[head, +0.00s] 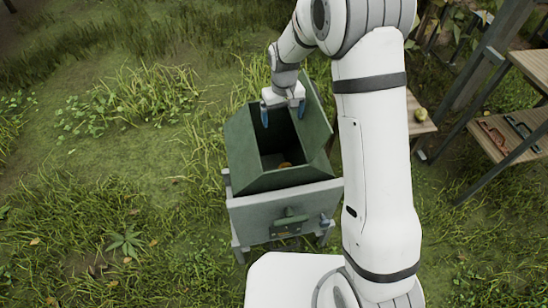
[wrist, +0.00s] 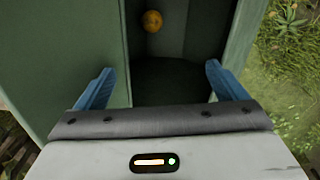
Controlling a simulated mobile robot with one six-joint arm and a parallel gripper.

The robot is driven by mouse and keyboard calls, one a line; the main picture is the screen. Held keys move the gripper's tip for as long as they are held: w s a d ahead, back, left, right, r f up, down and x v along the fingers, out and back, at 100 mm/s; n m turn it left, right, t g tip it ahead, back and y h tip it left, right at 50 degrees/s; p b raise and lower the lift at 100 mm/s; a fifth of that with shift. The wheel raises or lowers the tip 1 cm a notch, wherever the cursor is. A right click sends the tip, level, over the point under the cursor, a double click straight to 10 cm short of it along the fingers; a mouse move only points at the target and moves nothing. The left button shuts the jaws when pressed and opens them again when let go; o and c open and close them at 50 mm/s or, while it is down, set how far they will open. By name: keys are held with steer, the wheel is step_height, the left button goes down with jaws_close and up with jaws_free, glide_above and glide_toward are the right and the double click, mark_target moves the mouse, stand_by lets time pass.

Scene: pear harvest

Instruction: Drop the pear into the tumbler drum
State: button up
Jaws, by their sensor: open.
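The tumbler drum (head: 243,157) is a dark green open-topped box on a grey stand in front of me. My gripper (head: 283,116) is above the drum's far part, fingers pointing down, open and empty. In the wrist view its two blue fingers (wrist: 160,85) are spread apart over the drum's dark opening, with the drum's green wall (wrist: 60,60) on the left. A yellow-orange pear (wrist: 152,21) lies inside the drum, apart from the fingers. It also shows in the head view (head: 285,165), low in the opening and partly hidden by the near wall.
A wooden shelf (head: 521,137) on the right holds red and dark tools. Another yellowish fruit (head: 421,114) sits on a small wooden ledge beside my arm. Grass and weeds surround the drum, and the ground to the left is open.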

step_height(320, 180, up, 8)
stand_by(0.6)
stand_by(0.4)
steer(key=s+d+r+m+t, duration=0.1)
steer(key=s+d+r+m, duration=0.1)
steer(key=s+d+r, duration=0.9)
steer(key=s+d+m, duration=0.1)
steer(key=s+d, duration=0.1)
steer(key=s, duration=0.5)
steer(key=s+d+m+t, duration=0.1)
steer(key=s+d, duration=0.2)
steer(key=s, duration=0.5)
steer(key=shift+s+d+m+t+p, duration=0.3)
steer(key=shift+d+m+p, duration=0.05)
steer(key=shift+m, duration=0.05)
